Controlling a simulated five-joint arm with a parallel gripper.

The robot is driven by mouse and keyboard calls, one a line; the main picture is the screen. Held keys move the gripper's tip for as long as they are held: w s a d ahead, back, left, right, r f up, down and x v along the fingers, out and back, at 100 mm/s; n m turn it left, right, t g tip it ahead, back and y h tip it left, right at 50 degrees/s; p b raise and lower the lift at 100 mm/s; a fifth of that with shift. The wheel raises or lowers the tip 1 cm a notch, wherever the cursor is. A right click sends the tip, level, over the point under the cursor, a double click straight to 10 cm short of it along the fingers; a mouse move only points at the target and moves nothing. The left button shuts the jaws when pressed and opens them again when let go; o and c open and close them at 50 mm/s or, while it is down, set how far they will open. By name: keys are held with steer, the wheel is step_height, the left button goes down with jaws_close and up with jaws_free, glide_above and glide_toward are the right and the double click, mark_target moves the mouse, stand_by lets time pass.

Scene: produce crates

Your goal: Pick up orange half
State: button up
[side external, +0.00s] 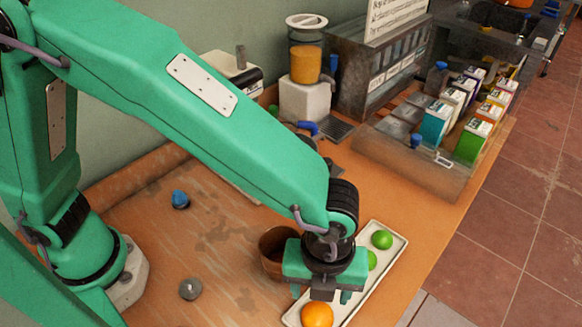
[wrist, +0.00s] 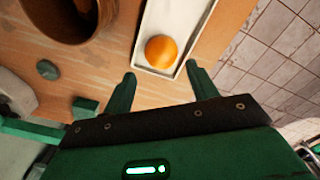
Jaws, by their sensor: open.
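An orange half (side external: 317,314) lies at the near end of a long white tray (side external: 399,251); it looks round from here, and its cut face does not show. In the wrist view the orange half (wrist: 161,51) sits in the tray (wrist: 185,20) near its end wall. My gripper (side external: 324,294) is above the tray, just behind the orange half in the side view. In the wrist view my gripper (wrist: 163,83) is open and empty, with its fingers apart on either side of the tray's end and the orange half beyond the tips.
Green limes (side external: 382,239) lie farther along the tray. A brown pot (side external: 272,254) stands close beside my gripper. A grey knob-like piece (side external: 190,289) and a blue-topped piece (side external: 180,199) are on the wooden counter. Cartons (side external: 434,125) stand at the back right.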

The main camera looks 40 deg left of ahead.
mark_target(318, 312)
steer(key=shift+s+d+f, duration=0.1)
steer(key=shift+d+f, duration=0.05)
steer(key=shift+f, duration=3.4)
steer(key=c, duration=0.6)
steer(key=shift+r, duration=0.1)
step_height(318, 312, up, 10)
